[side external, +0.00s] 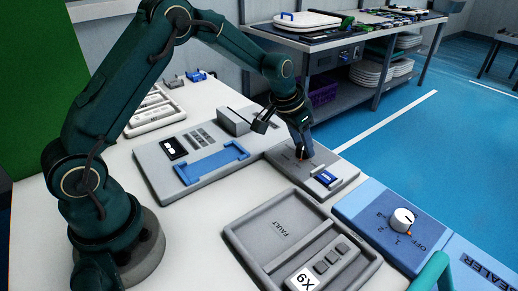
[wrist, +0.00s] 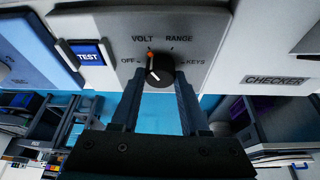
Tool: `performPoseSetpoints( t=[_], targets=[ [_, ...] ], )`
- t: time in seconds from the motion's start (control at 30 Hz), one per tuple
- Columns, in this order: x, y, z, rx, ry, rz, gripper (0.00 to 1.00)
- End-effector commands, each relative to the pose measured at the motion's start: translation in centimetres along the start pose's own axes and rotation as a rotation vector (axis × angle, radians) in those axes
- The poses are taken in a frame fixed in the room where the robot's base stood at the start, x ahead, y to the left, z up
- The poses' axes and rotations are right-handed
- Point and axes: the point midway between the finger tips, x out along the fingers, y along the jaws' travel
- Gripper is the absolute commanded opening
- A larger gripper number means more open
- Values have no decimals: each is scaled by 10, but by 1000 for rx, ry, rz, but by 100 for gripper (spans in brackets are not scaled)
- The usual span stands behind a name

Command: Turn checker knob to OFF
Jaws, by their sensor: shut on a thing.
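The checker (wrist: 215,20) is a grey panel with a black knob (wrist: 159,70) marked OFF, VOLT, RANGE and KEYS. The knob's orange mark is at its upper left, by VOLT and away from OFF. My gripper (wrist: 159,82) has one finger on each side of the knob and is shut on it. In the side view my gripper (side external: 302,153) reaches down onto the checker panel (side external: 285,160); the fingers mostly hide the knob there.
A blue TEST button (wrist: 89,54) sits beside the knob. A blue sealer box (side external: 365,205) with a white knob (side external: 402,220) stands at the right. A grey FAULT tray (side external: 250,240) holding an item marked X9 lies in front. A fixture with a blue bracket (side external: 213,162) is left of the checker.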

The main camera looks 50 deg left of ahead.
Motion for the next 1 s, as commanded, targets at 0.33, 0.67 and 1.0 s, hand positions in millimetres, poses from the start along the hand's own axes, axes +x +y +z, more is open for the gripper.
performPoseSetpoints(
  t=[0.33,0.67,1.0],
  targets=[
    [0,3,-1,-247,1,-105,0],
    [1,4,-2,-528,2,-221,0],
    [1,5,-2,-737,1,-306,0]
  ],
)
